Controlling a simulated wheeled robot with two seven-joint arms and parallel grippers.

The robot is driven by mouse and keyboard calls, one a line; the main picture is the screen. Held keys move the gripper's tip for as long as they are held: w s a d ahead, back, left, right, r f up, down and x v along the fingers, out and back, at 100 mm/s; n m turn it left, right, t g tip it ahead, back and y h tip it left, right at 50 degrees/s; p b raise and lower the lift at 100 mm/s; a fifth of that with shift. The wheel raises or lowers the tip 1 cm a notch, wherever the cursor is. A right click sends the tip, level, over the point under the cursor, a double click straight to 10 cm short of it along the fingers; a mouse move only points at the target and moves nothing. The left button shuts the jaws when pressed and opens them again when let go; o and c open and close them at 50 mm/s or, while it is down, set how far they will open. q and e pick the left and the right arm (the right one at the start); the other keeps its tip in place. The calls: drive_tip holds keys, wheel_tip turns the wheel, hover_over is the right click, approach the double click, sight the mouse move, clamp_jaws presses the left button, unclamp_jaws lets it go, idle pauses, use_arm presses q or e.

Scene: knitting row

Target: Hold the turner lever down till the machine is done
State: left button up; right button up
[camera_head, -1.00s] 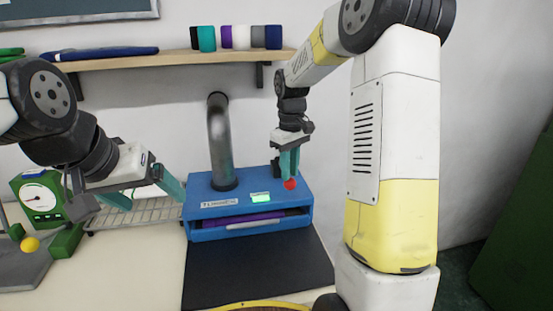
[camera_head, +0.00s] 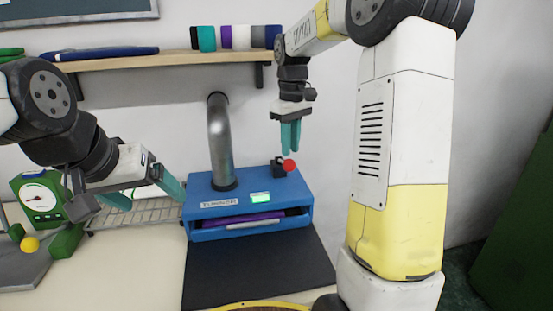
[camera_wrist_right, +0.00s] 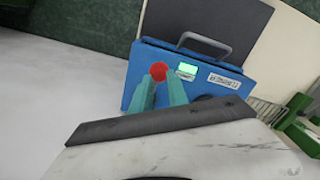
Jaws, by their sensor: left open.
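The blue turner machine (camera_head: 207,222) stands on the table, with a lit green display and a purple item in its front slot. Its lever has a red knob (camera_head: 289,165) on a dark mount at the back right of the top. My right gripper (camera_head: 290,152) hangs just above the knob, apart from it. Its teal fingers are close together and empty; whether they fully meet is unclear. In the right wrist view the red knob (camera_wrist_right: 158,71) shows just beyond the fingertips. My left gripper (camera_head: 146,199) is open and empty, left of the machine.
A grey pipe (camera_head: 220,140) rises from the machine's top. A dark mat (camera_head: 255,270) lies in front. A wire rack (camera_head: 150,214) and a green scale (camera_head: 40,198) stand left. A wall shelf (camera_head: 170,58) with rolled items hangs above.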

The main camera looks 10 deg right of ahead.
wheel_tip(320, 180, up, 5)
drive_tip(key=shift+r, duration=0.1)
idle(0.5)
drive_tip(key=s+a+f+m+t+y, duration=0.2)
drive_tip(key=s+m+t, duration=0.3)
drive_tip(key=s, duration=1.8)
drive_tip(key=shift+s+a+m+t, duration=0.15)
drive_tip(key=shift+s+m+t, duration=0.25)
drive_tip(key=shift+t, duration=0.2)
